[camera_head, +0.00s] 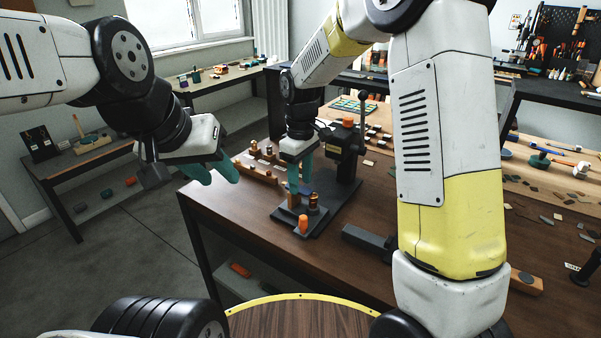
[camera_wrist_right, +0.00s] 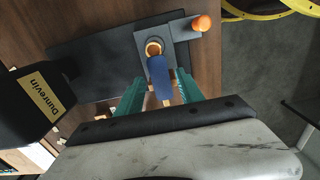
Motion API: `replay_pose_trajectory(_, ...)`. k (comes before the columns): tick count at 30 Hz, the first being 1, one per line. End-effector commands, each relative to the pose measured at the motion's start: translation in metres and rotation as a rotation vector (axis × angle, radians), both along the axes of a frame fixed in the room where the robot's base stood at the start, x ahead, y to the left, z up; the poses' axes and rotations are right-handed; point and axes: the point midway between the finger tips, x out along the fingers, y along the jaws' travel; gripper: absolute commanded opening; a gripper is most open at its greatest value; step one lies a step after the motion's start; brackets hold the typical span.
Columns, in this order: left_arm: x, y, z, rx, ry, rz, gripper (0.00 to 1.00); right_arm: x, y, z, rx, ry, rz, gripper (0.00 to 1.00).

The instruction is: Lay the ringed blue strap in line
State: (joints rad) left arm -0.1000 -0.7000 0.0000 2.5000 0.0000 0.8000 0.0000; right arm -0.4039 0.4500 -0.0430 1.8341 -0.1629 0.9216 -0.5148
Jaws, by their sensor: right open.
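The blue strap (camera_wrist_right: 161,80) shows in the right wrist view, running from the grey plate (camera_wrist_right: 185,40) of the press towards my wrist. A brass-coloured round part (camera_wrist_right: 153,48) is at its far end; whether this is the strap's ring I cannot tell. My right gripper (camera_wrist_right: 159,82) is open, with one teal finger on each side of the strap. In the head view my right gripper (camera_head: 300,183) points down over the press base (camera_head: 325,212), and I cannot make out the strap there. My left gripper (camera_head: 222,172) is open and empty, left of the table edge.
The dark press column (camera_head: 347,160) stands just behind and right of my right gripper. An orange knob (camera_head: 303,222) sits at the base's front corner. Wooden racks (camera_head: 258,172) lie left of the press. A dark block (camera_head: 368,240) lies right of the base.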

Motion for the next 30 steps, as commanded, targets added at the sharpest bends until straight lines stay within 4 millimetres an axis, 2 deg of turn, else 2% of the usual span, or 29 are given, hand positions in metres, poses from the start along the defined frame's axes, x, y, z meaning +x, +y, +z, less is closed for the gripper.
replay_pose_trajectory(16,0.0,0.0,0.0,0.0,0.0,0.0,0.36,0.001,0.0,0.055,0.001,-0.002,0.0,0.44)
replay_pose_trajectory(30,0.0,0.0,0.0,0.0,0.0,0.0,0.36,-0.002,-0.003,0.064,0.005,-0.006,-0.01,0.44)
